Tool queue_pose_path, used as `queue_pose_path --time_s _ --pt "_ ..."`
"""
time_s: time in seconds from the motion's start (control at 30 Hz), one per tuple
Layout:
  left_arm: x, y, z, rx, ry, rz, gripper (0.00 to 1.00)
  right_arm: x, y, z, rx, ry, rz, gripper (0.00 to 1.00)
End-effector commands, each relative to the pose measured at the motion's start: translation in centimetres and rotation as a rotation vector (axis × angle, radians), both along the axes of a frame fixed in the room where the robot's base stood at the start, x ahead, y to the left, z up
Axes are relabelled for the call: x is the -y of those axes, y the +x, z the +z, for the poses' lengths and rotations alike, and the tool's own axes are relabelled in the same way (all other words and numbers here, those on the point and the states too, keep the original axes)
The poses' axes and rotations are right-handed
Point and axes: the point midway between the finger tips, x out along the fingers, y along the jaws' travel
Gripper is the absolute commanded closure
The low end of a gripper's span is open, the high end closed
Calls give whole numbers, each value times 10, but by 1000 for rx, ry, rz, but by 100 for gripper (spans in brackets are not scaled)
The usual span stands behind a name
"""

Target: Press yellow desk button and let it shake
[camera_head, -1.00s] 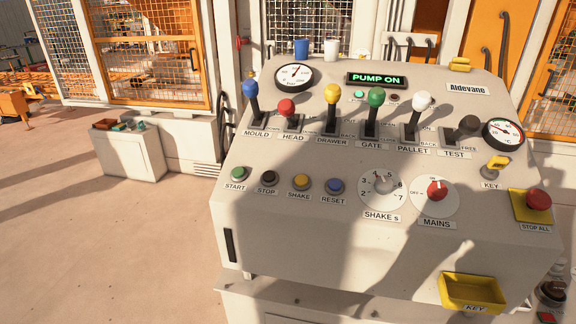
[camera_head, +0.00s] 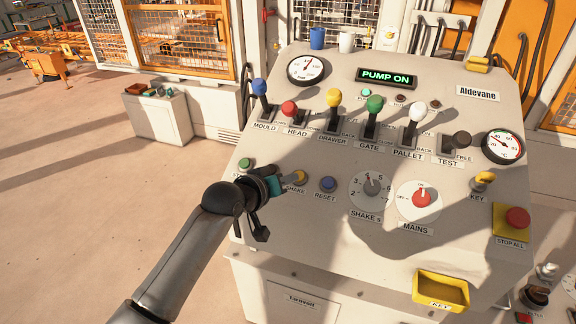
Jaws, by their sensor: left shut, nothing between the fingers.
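The yellow SHAKE button (camera_head: 299,177) is in the lower row on the sloped control desk (camera_head: 300,232). My left gripper (camera_head: 287,181) comes in from the left and is shut and empty. Its tip is right at the left side of the yellow button; I cannot tell whether it touches or pushes it. The gripper hides the black STOP button and part of the START label. The green START button (camera_head: 245,164) shows above my gripper, and the blue RESET button (camera_head: 327,184) is to the right. The SHAKE s dial (camera_head: 371,187) is further right. My right gripper is not in view.
Levers with coloured knobs, such as the yellow one (camera_head: 334,97), stand behind the button row. The red MAINS knob (camera_head: 421,198) and red STOP ALL button (camera_head: 517,218) are to the right. A yellow KEY tray (camera_head: 440,290) hangs at the front. The display (camera_head: 386,77) reads PUMP ON.

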Motion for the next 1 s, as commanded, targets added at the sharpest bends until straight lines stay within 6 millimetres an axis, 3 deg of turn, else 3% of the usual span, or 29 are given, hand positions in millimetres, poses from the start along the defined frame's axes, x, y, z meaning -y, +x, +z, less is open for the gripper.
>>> queue_pose_path --time_s 0.03,0.1,0.3,0.73,1.0 --pt "3 5 21 20 -15 -5 100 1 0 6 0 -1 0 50" --pt "7 13 36 36 -41 -7 100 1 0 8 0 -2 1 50" --pt "9 26 48 55 -78 1 100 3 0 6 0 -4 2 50" --pt "9 27 46 56 -81 1 100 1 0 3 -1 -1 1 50" --pt "12 36 22 57 -81 1 100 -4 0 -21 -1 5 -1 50"
